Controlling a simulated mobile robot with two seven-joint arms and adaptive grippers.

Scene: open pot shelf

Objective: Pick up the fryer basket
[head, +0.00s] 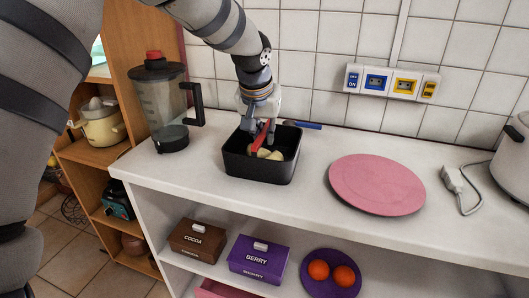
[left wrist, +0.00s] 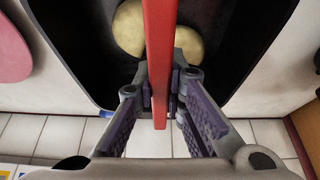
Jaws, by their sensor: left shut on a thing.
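The fryer basket (head: 258,168) is a black, open box on the white counter, near the wall. Pale round pieces of food lie in it, and they show in the left wrist view (left wrist: 187,40). Its red handle (head: 260,138) runs over the opening and shows as a long red bar in the left wrist view (left wrist: 160,60). My left gripper (head: 259,128) reaches down from above at the basket's back side. Its fingers are shut on the red handle, one on each side. The basket appears to rest on the counter. My right gripper is not in view.
A blender (head: 165,100) stands left of the basket and a pink round board (head: 377,184) lies to the right. A blue-handled item (head: 303,126) lies behind the basket by the tiled wall. Boxes and a purple plate (head: 330,285) sit on the shelf below.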

